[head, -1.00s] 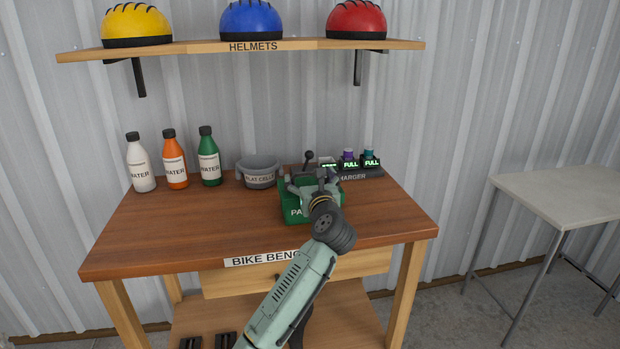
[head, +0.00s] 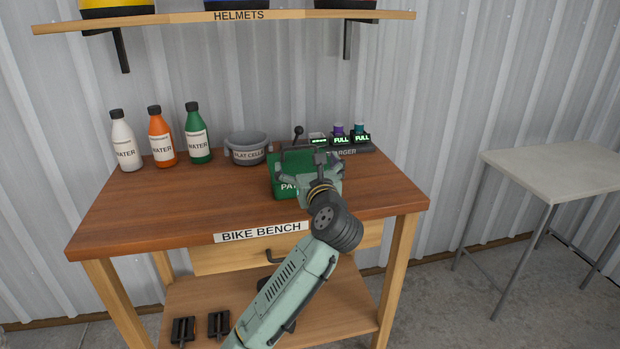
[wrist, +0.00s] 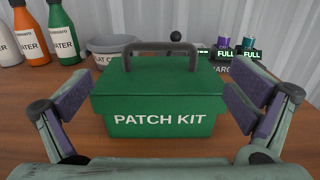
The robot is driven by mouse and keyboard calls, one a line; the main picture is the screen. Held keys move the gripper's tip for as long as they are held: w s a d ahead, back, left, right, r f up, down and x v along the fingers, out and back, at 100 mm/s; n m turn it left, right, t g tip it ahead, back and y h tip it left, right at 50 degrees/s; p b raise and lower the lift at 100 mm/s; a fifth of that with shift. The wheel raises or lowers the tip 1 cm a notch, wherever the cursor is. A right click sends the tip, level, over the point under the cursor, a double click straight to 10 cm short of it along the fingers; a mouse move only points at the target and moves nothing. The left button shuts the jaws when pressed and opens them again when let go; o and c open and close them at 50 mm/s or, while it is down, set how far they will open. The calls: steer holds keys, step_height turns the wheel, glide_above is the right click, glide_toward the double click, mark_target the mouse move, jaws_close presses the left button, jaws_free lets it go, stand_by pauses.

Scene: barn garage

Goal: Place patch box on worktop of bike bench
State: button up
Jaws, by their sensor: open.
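The patch box is a green box labelled PATCH KIT with a dark top handle; in the head view the patch box (head: 287,178) rests on the worktop (head: 180,205) of the bike bench, towards its right half. In the wrist view the patch box (wrist: 160,108) stands upright in the middle, between my fingers. My gripper (head: 308,178) is open in front of the box and partly covers it. In the wrist view my gripper (wrist: 158,112) has one finger on each side of the box, with gaps visible on both sides.
White, orange and green water bottles (head: 160,138) stand at the back left. A grey bowl (head: 247,150) marked FLAT CELLS and a charger (head: 350,150) with lit FULL displays are close behind the box. A pale table (head: 550,172) stands to the right. The worktop's front left is clear.

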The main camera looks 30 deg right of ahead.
steer(key=v, duration=0.4)
steer(key=shift+s+b, duration=0.15)
steer(key=shift+b, duration=0.25)
steer(key=shift+a+r, duration=0.1)
